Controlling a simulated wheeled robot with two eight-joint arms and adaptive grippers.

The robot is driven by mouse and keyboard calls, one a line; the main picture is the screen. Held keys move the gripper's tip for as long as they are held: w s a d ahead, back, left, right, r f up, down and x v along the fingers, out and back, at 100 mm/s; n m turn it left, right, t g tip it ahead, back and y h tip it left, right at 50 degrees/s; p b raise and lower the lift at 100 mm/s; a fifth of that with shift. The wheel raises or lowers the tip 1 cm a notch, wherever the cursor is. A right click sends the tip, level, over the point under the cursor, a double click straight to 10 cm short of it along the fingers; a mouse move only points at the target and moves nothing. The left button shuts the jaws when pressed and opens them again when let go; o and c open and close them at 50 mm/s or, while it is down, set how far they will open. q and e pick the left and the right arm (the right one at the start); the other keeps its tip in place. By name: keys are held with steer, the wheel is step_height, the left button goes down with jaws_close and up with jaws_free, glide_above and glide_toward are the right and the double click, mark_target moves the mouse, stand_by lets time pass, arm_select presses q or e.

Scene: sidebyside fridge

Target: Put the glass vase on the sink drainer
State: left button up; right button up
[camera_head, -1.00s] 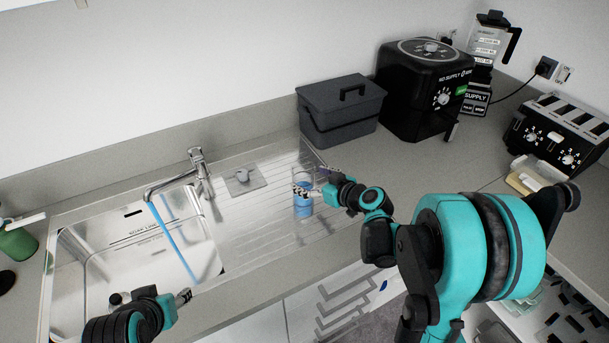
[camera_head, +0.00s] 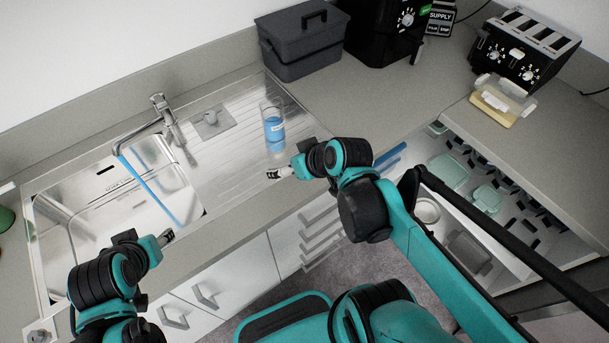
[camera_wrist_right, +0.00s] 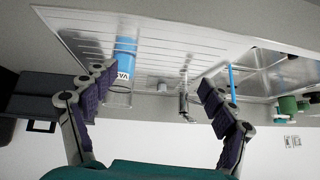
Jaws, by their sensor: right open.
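The glass vase (camera_head: 273,125), a clear cylinder with blue in its lower part, stands upright on the ribbed sink drainer (camera_head: 235,165), near its right end. My right gripper (camera_head: 279,173) is open and empty, in front of the vase and apart from it. In the right wrist view, which is upside down, the vase (camera_wrist_right: 123,62) shows its label beyond the spread fingers of the right gripper (camera_wrist_right: 155,85). My left gripper (camera_head: 166,238) is at the front edge of the sink, and its finger opening is too small to make out.
The sink basin (camera_head: 75,225) and tap (camera_head: 163,115) are left of the drainer. A grey plug plate (camera_head: 211,122) lies left of the vase. A dark grey box (camera_head: 300,45) stands behind it. An open drawer (camera_head: 455,205) with containers is at the right.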

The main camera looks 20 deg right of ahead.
steer(key=s+d+m+h, duration=0.1)
steer(key=s+h, duration=0.1)
steer(key=s, duration=0.4)
steer(key=shift+r+m+g, duration=0.15)
steer(key=shift+m+g, duration=0.15)
steer(key=shift+m, duration=0.1)
steer(key=shift+s+d, duration=0.1)
steer(key=shift+f+b, duration=0.5)
steer(key=shift+f, duration=0.05)
